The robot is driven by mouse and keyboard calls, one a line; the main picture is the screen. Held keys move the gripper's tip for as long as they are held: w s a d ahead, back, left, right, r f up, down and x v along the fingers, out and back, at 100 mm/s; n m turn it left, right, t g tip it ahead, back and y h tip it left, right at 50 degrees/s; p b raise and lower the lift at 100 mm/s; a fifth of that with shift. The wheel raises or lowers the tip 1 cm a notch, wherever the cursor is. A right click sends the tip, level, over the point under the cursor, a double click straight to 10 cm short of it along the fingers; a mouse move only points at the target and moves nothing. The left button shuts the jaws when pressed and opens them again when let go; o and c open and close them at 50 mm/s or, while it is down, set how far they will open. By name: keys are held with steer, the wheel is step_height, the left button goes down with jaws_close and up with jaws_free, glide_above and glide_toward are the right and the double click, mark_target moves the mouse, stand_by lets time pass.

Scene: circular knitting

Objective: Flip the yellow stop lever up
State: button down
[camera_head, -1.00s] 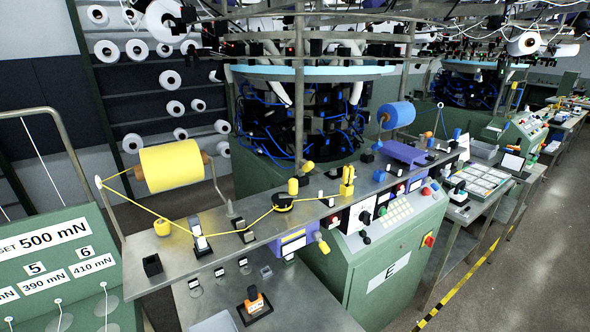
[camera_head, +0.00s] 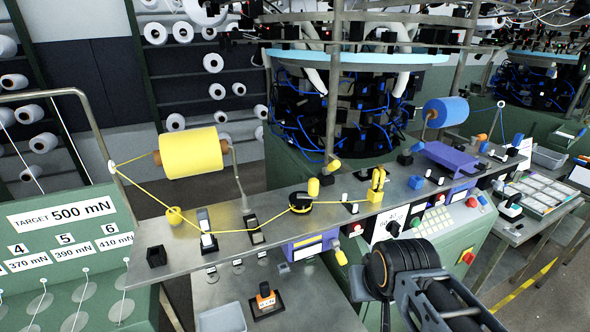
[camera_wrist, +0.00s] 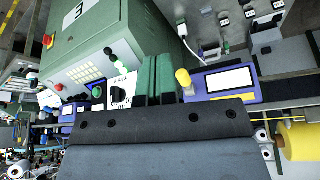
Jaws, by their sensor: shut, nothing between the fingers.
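A yellow-tipped lever (camera_head: 340,257) sticks out from the right end of a purple box with a white display (camera_head: 306,248), under the front edge of the metal shelf. It tilts downward in the head view. In the wrist view the yellow lever tip (camera_wrist: 184,79) shows beside the purple box (camera_wrist: 229,82), just right of my gripper. My gripper (camera_wrist: 157,62) has green fingers, shut and empty, apart from the lever in the picture; the distance in depth is unclear. In the head view my arm enters at the lower right, and its fingertips cannot be made out.
The metal shelf (camera_head: 225,243) carries a yellow yarn spool (camera_head: 191,153), yarn guides and other yellow knobs. A green machine cabinet (camera_wrist: 101,32) with buttons and a dial stands beside the purple box. An orange device (camera_head: 266,297) sits on the lower table.

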steer(key=shift+w+a, duration=0.2)
steer(key=shift+w, duration=0.1)
steer(key=w+d+r+n+t+h+b, duration=0.3)
steer(key=w+n+t, duration=0.4)
steer(key=n, duration=0.6)
steer(key=w+a+r+n+t+y, duration=0.1)
steer(key=w+r+n+t+y, duration=0.1)
steer(key=n, duration=0.9)
steer(key=w+a+r+n+t+y+b, duration=0.1)
steer(key=w+r+n+t, duration=0.3)
steer(key=n, duration=0.7)
step_height(320, 180, up, 2)
steer(key=shift+w+a+r+y, duration=0.15)
steer(key=shift+a+r+y, duration=0.2)
steer(key=shift+y, duration=0.55)
